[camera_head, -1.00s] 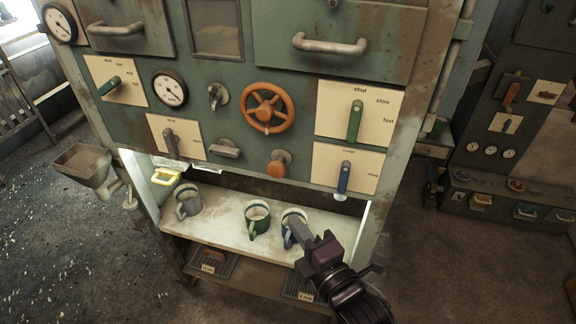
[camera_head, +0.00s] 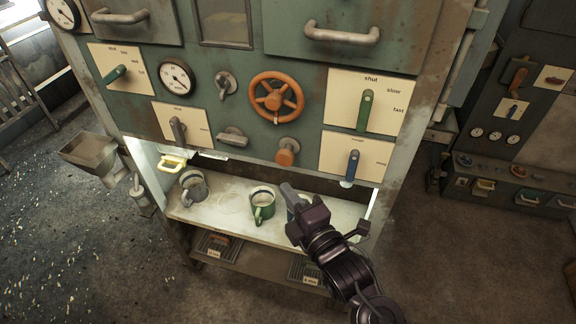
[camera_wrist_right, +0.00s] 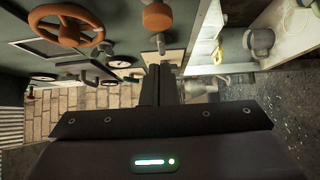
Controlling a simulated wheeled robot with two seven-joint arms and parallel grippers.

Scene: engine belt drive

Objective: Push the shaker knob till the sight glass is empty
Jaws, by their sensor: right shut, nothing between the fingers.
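The knob I take for the shaker knob is a round orange one (camera_head: 286,152) on a short metal stem, low on the green panel; it also shows in the right wrist view (camera_wrist_right: 157,16). The framed window (camera_head: 224,20), which I take for the sight glass, is at the top of the panel and looks brownish inside; its fill level is hard to tell. My right gripper (camera_head: 288,188) is shut and empty, its fingertips below the orange knob in the head view and apart from it. The fingers (camera_wrist_right: 160,80) are together in the wrist view. My left gripper is not in view.
An orange handwheel (camera_head: 276,97) is above the knob. A green lever (camera_head: 365,110) and blue lever (camera_head: 352,167) are to its right. A grey mug (camera_head: 194,186), a green mug (camera_head: 263,204) and a partly hidden blue mug stand on the pale shelf (camera_head: 225,208).

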